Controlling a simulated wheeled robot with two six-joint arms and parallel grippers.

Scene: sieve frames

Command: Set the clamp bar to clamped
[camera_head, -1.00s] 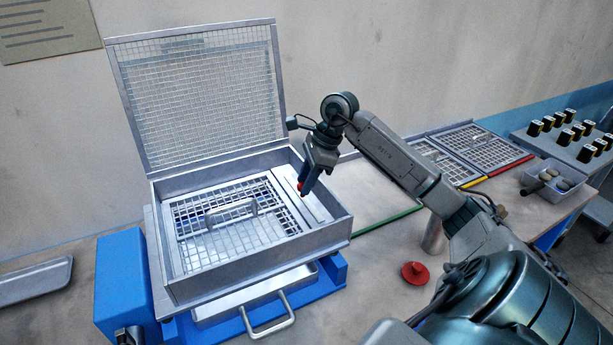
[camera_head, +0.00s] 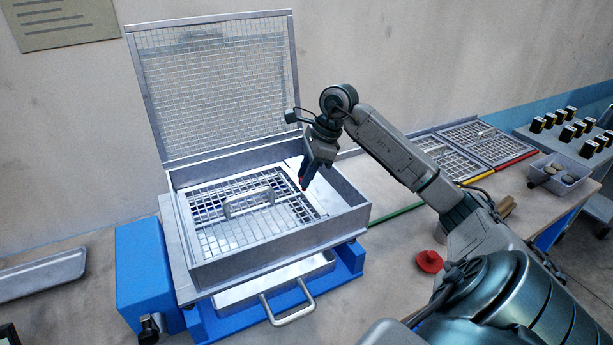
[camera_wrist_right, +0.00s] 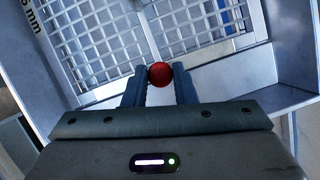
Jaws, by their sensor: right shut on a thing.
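The clamp bar (camera_head: 311,202) is a pale metal strip along the right side of the screen inside the open metal box (camera_head: 350,215). It lies against or over the screen's right edge; I cannot tell which. Its red knob (camera_wrist_right: 160,75) is between the fingers of my right gripper (camera_head: 304,184) in the right wrist view. That gripper is shut on the knob and mostly hides it in the head view. The mesh screen (camera_head: 215,240) with a grey handle (camera_head: 248,200) lies in the box. My left gripper is not in view.
The box's mesh lid (camera_head: 215,90) stands open at the back. A pull-out tray (camera_head: 290,318) with a handle is below, on a blue base (camera_head: 345,265). A red piece (camera_head: 429,261) lies to the right. Spare screens (camera_head: 480,140) and a bin (camera_head: 545,185) are farther right.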

